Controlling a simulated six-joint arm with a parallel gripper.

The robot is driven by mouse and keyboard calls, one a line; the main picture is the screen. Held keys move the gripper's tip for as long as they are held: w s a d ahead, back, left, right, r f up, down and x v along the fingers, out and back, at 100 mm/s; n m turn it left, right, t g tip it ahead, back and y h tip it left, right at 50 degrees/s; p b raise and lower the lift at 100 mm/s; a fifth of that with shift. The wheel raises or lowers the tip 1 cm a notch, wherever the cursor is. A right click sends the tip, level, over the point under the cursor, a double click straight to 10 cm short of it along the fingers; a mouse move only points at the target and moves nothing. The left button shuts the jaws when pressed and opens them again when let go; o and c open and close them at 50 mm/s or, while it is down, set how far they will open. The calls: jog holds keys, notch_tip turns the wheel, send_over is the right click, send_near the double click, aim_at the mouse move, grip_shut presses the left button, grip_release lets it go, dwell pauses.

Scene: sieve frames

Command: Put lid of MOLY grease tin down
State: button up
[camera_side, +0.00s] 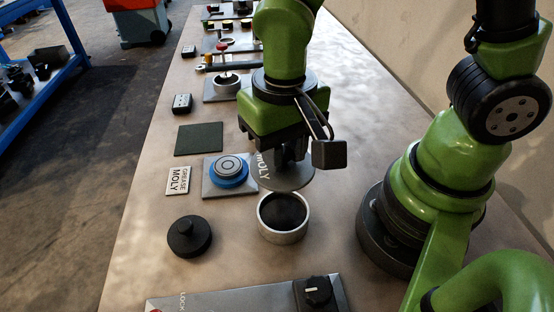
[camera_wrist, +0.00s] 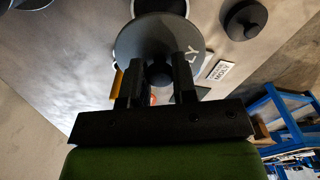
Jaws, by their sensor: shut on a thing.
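My gripper (camera_side: 290,152) is shut on the knob of the grey round lid (camera_side: 292,179), which has white MOLY lettering near its edge. In the wrist view the lid (camera_wrist: 140,38) spans past both fingers, and its dark knob (camera_wrist: 160,73) sits between the fingertips (camera_wrist: 159,68). The lid is held above the table, just behind the open tin in the side view. The tin (camera_side: 263,224) is silver-rimmed with dark contents and stands uncovered. A white MOLY GREASE label (camera_side: 179,181) lies to the left; it also shows in the wrist view (camera_wrist: 219,70).
A blue round piece (camera_side: 229,174) sits on a grey plate left of the lid. A black knobbed disc (camera_side: 189,237) lies left of the tin. A dark green mat (camera_side: 199,139) lies bare farther back. A panel with a black dial (camera_side: 317,291) is in front.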

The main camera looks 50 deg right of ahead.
jog(key=w+d+r+n, duration=0.35)
jog(key=w+d, duration=0.45)
jog(key=d, duration=0.3)
jog(key=d+f+m, duration=0.1)
jog(key=d+f, duration=0.3)
jog(key=d, duration=0.1)
jog(key=w+d+f+m, duration=0.1)
jog(key=d+f, duration=0.3)
jog(key=d+f+m, duration=0.1)
jog(key=d+f, duration=0.3)
jog(key=d, duration=0.1)
jog(key=shift+w+d+f+m, duration=0.2)
jog(key=shift+w+d+m, duration=0.1)
jog(key=shift+w+m, duration=0.05)
jog(key=shift+f, duration=2.3)
jog(key=shift+f, duration=0.15)
jog(key=o, duration=0.9)
